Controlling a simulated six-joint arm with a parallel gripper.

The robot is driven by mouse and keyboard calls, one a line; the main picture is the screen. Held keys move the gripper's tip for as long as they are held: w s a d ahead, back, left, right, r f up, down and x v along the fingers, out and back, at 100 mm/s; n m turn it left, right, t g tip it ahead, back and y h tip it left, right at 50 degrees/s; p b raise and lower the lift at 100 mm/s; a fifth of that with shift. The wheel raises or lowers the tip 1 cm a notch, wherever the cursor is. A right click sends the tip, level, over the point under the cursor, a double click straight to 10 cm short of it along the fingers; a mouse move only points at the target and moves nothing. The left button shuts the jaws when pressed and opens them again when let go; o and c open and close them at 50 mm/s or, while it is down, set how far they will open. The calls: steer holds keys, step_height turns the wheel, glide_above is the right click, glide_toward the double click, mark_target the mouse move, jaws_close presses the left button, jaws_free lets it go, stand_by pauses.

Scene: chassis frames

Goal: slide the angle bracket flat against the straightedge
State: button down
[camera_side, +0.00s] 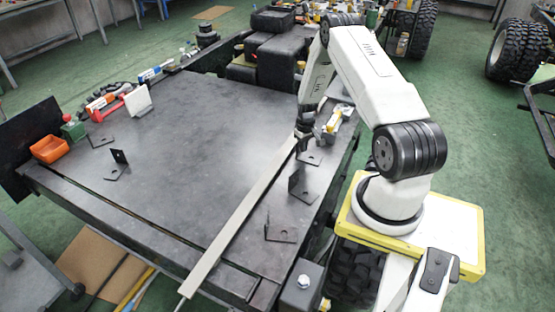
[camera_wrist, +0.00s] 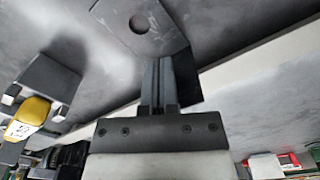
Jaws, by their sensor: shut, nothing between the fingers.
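The straightedge (camera_side: 240,213) is a long pale bar lying diagonally across the dark table. It also shows in the wrist view as a light band (camera_wrist: 262,52). A dark angle bracket (camera_side: 311,158) lies right of its far end, just below my gripper (camera_side: 303,138). In the wrist view this bracket (camera_wrist: 120,24) shows a flat plate with a round hole and a darker flange. My gripper's fingers (camera_wrist: 160,68) are shut and empty, close to the flange. I cannot tell whether they touch it. The fingers partly hide the bracket, and whether it touches the straightedge is unclear.
Two more brackets (camera_side: 298,187) (camera_side: 281,234) stand nearer along the table's right side. Others (camera_side: 118,168) lie at the left, near an orange bin (camera_side: 50,148). A yellow-and-white object (camera_wrist: 28,118) is beside my gripper. The table's middle (camera_side: 200,140) is clear.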

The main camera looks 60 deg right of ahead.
steer(key=shift+w, duration=1.3)
stand_by(2.3)
steer(key=shift+r, duration=0.15)
step_height(320, 180, up, 7)
steer(key=s, duration=0.1)
stand_by(1.3)
stand_by(0.4)
